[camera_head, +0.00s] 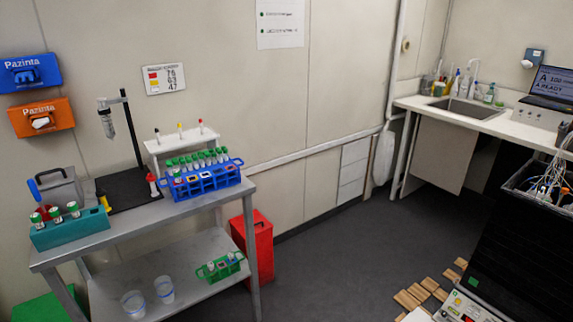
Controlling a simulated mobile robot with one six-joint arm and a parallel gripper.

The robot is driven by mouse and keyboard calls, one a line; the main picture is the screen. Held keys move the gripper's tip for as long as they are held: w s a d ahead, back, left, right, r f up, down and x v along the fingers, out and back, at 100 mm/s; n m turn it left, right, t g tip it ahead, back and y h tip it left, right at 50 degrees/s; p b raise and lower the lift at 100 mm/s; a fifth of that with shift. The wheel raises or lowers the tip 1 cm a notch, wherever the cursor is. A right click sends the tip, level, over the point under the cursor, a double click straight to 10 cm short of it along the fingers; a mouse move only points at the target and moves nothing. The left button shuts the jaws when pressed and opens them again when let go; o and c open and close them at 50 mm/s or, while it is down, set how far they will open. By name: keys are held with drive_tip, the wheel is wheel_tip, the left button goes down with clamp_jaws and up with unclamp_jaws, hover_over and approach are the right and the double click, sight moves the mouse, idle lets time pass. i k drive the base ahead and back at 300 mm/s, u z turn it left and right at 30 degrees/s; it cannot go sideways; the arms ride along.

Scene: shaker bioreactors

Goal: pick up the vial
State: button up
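Several green-capped vials stand in a blue rack (208,181) on the top of a grey metal table (140,222) at the left. One group of these vials (197,160) shows along the rack's back. Several more green-capped vials (55,215) stand in a teal rack (85,230) at the table's left front. A small green rack (218,268) on the lower shelf also holds small tubes. I cannot tell which vial the task means. My gripper is not in view.
A white stand (165,147) holds pens or tubes behind the blue rack. A black stand (131,130) and a grey container (62,188) share the tabletop. Two clear beakers (134,304) sit below. A red bin (262,245) stands beside the table.

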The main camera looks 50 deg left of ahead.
sight(177, 174)
drive_tip(key=u, duration=2.45)
drive_tip(key=k, duration=0.95)
drive_tip(key=i, duration=0.95)
drive_tip(key=u, duration=0.05)
